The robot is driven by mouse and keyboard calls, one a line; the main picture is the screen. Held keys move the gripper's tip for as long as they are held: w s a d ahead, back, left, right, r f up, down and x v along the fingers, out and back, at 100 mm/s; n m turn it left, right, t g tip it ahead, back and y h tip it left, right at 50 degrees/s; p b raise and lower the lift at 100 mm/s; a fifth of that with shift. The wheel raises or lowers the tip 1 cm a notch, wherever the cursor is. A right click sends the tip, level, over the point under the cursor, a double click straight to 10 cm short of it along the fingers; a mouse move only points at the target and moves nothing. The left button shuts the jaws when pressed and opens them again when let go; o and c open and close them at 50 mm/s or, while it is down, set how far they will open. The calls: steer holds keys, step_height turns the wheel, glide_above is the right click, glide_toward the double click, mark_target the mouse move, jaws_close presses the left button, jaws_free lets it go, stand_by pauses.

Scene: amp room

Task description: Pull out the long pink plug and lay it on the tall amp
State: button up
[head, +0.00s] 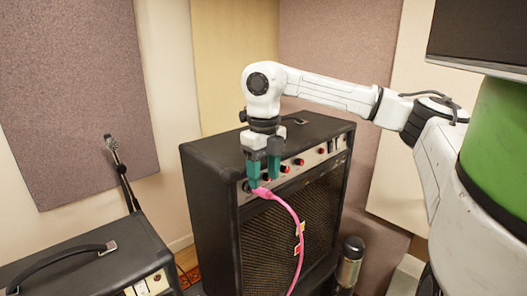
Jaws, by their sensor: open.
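The long pink plug (263,193) is at the left end of the control panel on the tall black amp (212,189). Its pink cable curves down in front of the amp's grille. Whether the plug's tip sits in a socket is hidden. My gripper (263,185) points down with two teal fingers, open, right at the plug's rear part. I cannot tell whether the fingers touch it. The amp's flat top (312,126) is bare apart from a handle, partly behind my gripper.
A lower black amp (100,272) with a handle stands at the front left. A microphone on a stand (118,160) is behind it. A dark cylinder (349,262) stands right of the tall amp. Acoustic panels (75,90) cover the walls.

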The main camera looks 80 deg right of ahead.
mark_target(261, 192)
steer(key=shift+f+p, duration=0.35)
steer(key=shift+f, duration=1.55)
jaws_close()
